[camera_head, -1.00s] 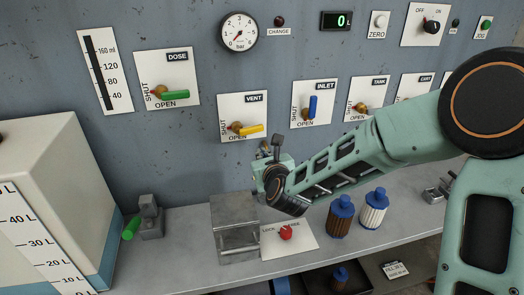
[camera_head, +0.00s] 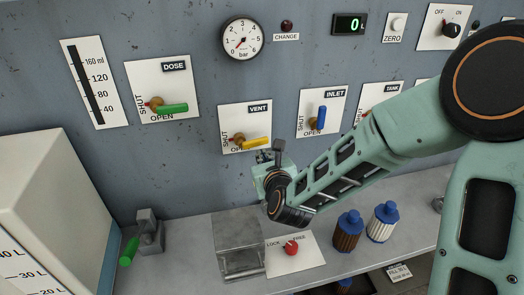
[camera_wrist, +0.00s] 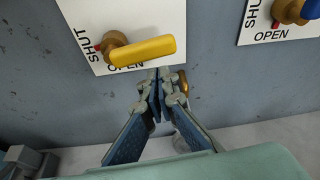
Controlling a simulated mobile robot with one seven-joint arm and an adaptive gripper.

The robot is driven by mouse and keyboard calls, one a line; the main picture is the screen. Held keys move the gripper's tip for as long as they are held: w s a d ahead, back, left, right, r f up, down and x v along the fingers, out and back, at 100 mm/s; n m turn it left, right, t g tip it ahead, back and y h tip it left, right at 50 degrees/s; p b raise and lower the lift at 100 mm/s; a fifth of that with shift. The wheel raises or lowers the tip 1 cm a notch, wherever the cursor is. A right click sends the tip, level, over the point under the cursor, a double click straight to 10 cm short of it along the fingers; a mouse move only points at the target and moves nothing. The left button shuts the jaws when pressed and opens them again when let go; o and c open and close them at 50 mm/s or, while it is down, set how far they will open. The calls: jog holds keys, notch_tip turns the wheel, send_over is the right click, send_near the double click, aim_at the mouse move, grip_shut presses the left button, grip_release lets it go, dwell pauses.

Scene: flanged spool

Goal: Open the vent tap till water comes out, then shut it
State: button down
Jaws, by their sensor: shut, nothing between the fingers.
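The vent tap's yellow handle (camera_head: 257,144) sits on the white VENT plate (camera_head: 233,118), on a brass hub. It points right, lying along the OPEN lettering, with SHUT at the plate's left. A small brass piece (camera_wrist: 184,80) and a clear vessel (camera_wrist: 180,142) show partly behind my fingers. I see no water.
The green DOSE handle (camera_head: 173,108) is to the left and the blue INLET handle (camera_head: 321,117) to the right. Below are a grey metal block (camera_head: 238,245), a red knob (camera_head: 291,247) and two blue-capped cartridges (camera_head: 348,230) on the shelf.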

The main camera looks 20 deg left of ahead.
jog(key=shift+r+p, duration=0.35)
jog(key=shift+r, duration=0.15)
jog(key=shift+w+b, duration=0.15)
jog(key=shift+b, duration=0.15)
jog(key=shift+r, duration=0.1)
jog(key=shift+n, duration=0.3)
